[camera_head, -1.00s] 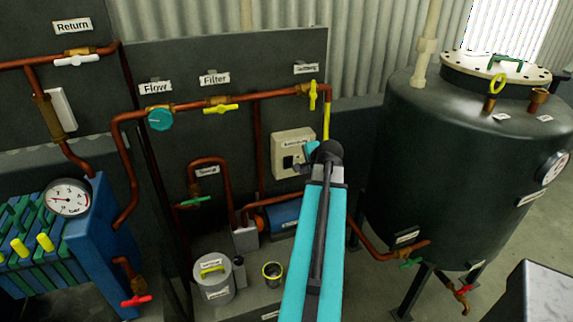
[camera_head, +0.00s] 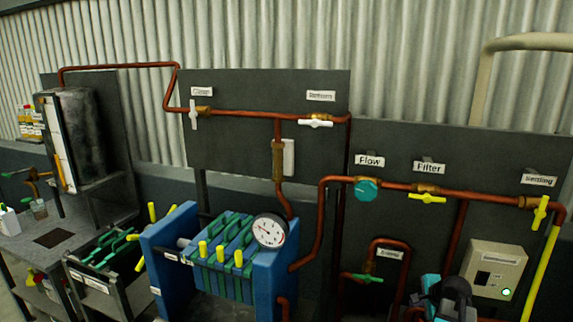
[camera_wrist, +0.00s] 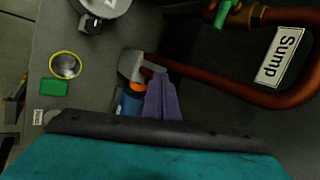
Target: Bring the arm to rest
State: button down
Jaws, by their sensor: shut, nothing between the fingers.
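My gripper (camera_wrist: 159,74) shows in the wrist view as two purple fingers pressed together, with nothing held. It points over a small blue and orange pump (camera_wrist: 130,100) and the grey block beside it. I cannot tell whether the fingers touch anything. In the head view only a teal and black piece of my arm (camera_head: 447,300) shows at the bottom right edge, in front of the dark panel and left of a beige control box (camera_head: 495,268). My gripper's fingers are not visible in the head view.
Copper pipes run close by; one with a Sump label (camera_wrist: 281,55) is at the wrist view's right. A yellow-rimmed cup (camera_wrist: 66,65) stands at left. In the head view, a blue filter press (camera_head: 180,262) with a gauge (camera_head: 269,231) stands left of my arm.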

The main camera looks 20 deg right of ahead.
jog(key=w+a+f+n+g+y, duration=0.1)
jog(key=w+a+f+n, duration=0.1)
jog(key=a+f, duration=0.65)
jog(key=w+a+f+n+g+y, duration=0.15)
jog(key=a+f, duration=0.35)
jog(key=a, duration=0.6)
jog(key=s+a+f+n+g+y, duration=0.1)
jog(key=s+a+f+n+g, duration=0.15)
jog(key=a+f, duration=0.4)
jog(key=s+a+f+n+g+y, duration=0.15)
jog(key=s+a+f, duration=0.25)
jog(key=a, duration=0.6)
jog(key=s+a+f+n+g+h, duration=0.1)
jog(key=s+a+f+n+g, duration=0.15)
jog(key=s+a+f, duration=0.35)
jog(key=s+a+f+n+g+h, duration=0.1)
jog(key=s+a+f+n, duration=0.3)
jog(key=s, duration=0.4)
jog(key=s+n+g+h, duration=0.1)
jog(key=s+n+g, duration=0.1)
jog(key=s+n, duration=0.6)
jog(key=shift+s+d+g+h, duration=0.3)
jog(key=shift+s+d+g, duration=0.1)
jog(key=shift+s, duration=0.7)
